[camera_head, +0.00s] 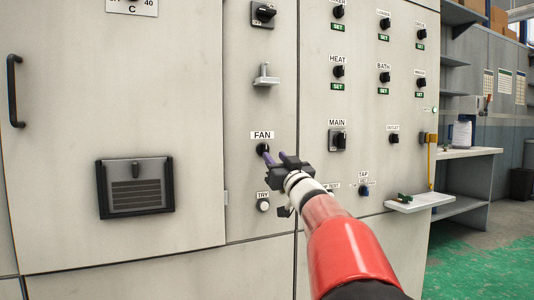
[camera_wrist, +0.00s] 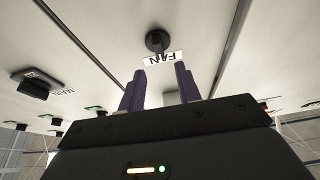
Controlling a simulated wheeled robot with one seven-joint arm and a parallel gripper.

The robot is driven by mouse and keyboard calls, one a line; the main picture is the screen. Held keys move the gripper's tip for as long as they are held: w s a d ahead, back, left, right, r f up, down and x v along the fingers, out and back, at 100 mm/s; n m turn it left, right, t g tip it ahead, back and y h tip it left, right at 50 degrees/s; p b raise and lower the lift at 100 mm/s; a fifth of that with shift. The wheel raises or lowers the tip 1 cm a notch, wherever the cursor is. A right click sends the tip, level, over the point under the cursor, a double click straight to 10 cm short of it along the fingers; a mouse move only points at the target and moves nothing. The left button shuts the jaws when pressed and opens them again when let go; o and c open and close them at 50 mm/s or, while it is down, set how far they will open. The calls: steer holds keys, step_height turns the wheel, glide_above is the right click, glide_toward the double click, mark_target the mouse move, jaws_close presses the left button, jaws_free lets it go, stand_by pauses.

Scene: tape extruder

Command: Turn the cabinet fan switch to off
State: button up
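The fan switch (camera_head: 262,148) is a round black knob on the pale cabinet front, just below the FAN label (camera_head: 263,135). In the wrist view the fan switch (camera_wrist: 158,41) appears beyond my fingertips, with the upside-down FAN label (camera_wrist: 164,58) nearer. My gripper (camera_head: 275,157) is at the lower right of the knob in the head view and partly overlaps it. In the wrist view my gripper (camera_wrist: 160,68) has its two purple fingers apart with nothing between them. The knob's pointer direction is too small to tell.
A T-shaped handle (camera_head: 265,76) sticks out above the label. A vented panel (camera_head: 136,187) is at left. A small shelf (camera_head: 420,202) juts out at right.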

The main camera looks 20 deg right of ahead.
mark_target(266, 147)
steer(key=x, duration=0.6)
steer(key=shift+p, duration=0.35)
steer(key=shift+c, duration=0.4)
jaws_close()
